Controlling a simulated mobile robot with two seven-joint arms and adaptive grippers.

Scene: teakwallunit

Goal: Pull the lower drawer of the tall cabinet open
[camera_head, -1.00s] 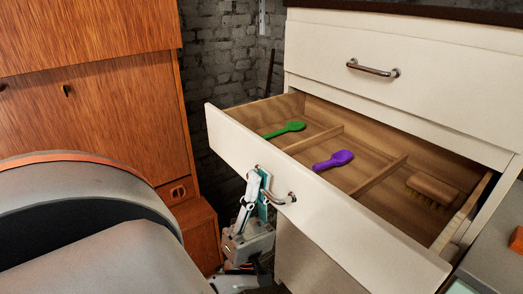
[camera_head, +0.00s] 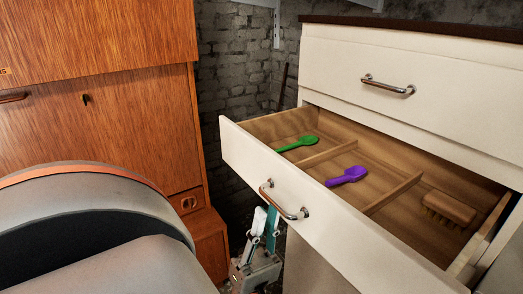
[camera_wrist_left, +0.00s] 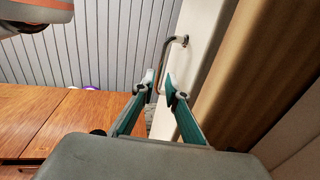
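The white cabinet (camera_head: 432,65) stands at the right in the head view. Its lower visible drawer (camera_head: 335,222) is pulled well out, with its inside showing. My right gripper is not in view.
In the drawer lie a green spoon (camera_head: 299,143), a purple scoop (camera_head: 347,176) and a wooden brush (camera_head: 449,208). The closed upper drawer has its own handle (camera_head: 388,84). A wooden wall unit (camera_head: 110,110) fills the left. A narrow gap separates it from the white cabinet.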

